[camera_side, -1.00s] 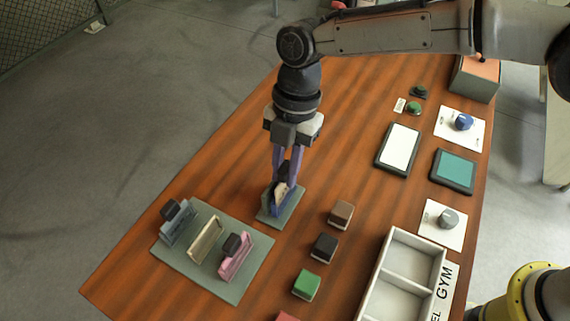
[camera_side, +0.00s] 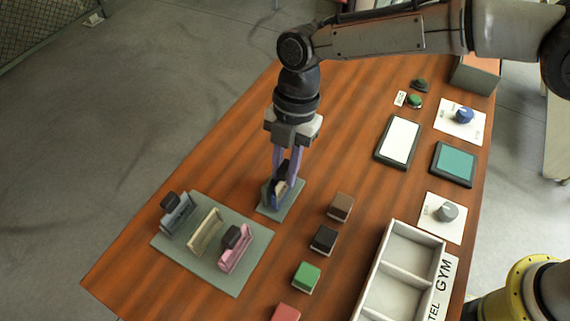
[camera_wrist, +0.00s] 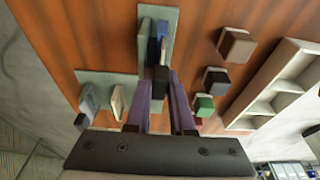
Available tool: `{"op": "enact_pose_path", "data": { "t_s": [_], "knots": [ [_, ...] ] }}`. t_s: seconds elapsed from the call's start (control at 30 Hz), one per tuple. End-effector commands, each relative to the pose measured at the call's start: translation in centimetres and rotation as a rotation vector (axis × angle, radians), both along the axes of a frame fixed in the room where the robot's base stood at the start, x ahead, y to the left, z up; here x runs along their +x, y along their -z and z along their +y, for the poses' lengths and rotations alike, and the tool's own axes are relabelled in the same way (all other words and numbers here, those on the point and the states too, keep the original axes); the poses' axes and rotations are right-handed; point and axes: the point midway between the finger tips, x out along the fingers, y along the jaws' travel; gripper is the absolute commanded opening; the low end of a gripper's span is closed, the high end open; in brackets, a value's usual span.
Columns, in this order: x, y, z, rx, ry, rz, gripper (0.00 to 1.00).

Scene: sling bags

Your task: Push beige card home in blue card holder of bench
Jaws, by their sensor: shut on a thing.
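The blue card holder (camera_side: 274,191) stands on a small grey-green plate (camera_side: 290,208) left of the table's middle. The beige card (camera_side: 281,186) shows as a small pale patch at the holder, between my fingers. My gripper (camera_side: 285,176) points down over the holder and is shut on the card by its dark grip block. In the wrist view, this dark block (camera_wrist: 160,74) sits between the fingers, with the blue holder (camera_wrist: 153,48) just beyond. The fingers hide much of the card, so its depth in the holder is unclear.
A larger grey-green plate (camera_side: 235,284) at left carries blue-grey, beige and pink holders. Several blocks, including a green one (camera_side: 306,276), stand right of the holder. A white divided tray (camera_side: 399,279) is farther right.

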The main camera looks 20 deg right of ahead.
Motion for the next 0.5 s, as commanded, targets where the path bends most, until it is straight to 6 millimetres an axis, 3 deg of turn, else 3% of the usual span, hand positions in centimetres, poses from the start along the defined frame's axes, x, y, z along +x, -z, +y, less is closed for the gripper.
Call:
{"op": "enact_pose_path", "data": {
  "t_s": [0.03,0.07,0.23,0.5],
  "knots": [
    [-0.05,0.48,-0.05,-0.004,0.001,0.004,0.0],
    [-0.04,0.47,-0.04,-0.003,0.001,0.003,0.27],
    [-0.03,0.63,-0.04,-0.004,0.001,0.003,0.56],
    [-0.03,0.81,-0.03,-0.006,0.001,0.005,0.56]
  ]
}}
